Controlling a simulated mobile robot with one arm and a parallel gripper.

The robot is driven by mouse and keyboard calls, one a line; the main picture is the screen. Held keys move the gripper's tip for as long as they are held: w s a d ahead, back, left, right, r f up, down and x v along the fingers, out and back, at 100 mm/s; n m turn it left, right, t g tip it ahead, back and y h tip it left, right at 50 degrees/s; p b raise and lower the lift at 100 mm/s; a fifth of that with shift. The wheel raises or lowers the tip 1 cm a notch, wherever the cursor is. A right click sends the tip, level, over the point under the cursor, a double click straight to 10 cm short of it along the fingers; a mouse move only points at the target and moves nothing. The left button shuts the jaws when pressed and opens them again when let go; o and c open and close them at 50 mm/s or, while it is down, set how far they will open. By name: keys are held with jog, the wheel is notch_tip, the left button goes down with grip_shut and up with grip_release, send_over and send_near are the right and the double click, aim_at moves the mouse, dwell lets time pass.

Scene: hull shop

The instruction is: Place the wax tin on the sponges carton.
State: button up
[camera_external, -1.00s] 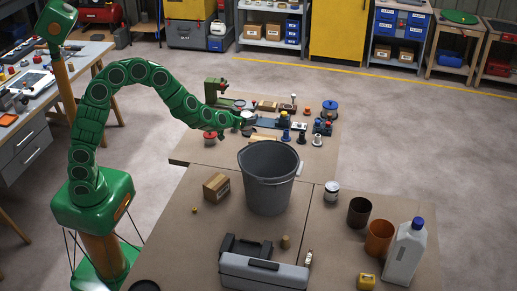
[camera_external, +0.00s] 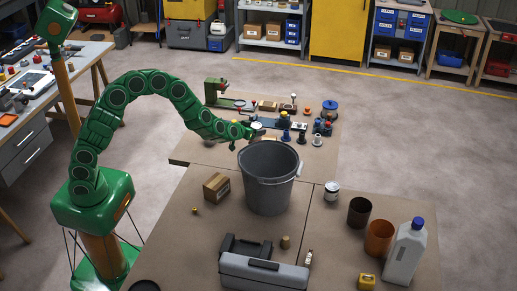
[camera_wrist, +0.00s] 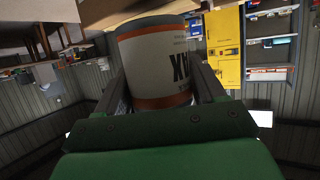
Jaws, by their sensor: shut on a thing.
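My gripper (camera_external: 254,130) is shut on the wax tin (camera_wrist: 158,62), a pale round tin with orange bands and dark lettering that reads partly as "AX", upside down. The tin fills the space between both fingers in the wrist view. In the external view it is a small pale shape at the arm's end, above and behind the grey bucket. A brown carton (camera_external: 216,187) with a pale label stands on the near table, left of the bucket and nearer the camera than my gripper. Its label is too small to read, so I cannot tell that it is the sponges carton.
The grey bucket (camera_external: 268,180) stands tall between my gripper and the near table's middle. A grey toolbox (camera_external: 263,272), a white tin (camera_external: 332,190), two cups and a white jug (camera_external: 405,252) stand nearby. Several small parts crowd the far table. Room is clear around the carton.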

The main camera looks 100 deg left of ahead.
jog(key=shift+f, duration=0.7)
jog(key=shift+f, duration=0.15)
jog(key=o, duration=1.3)
jog(key=shift+r, duration=0.2)
jog(key=v, duration=1.2)
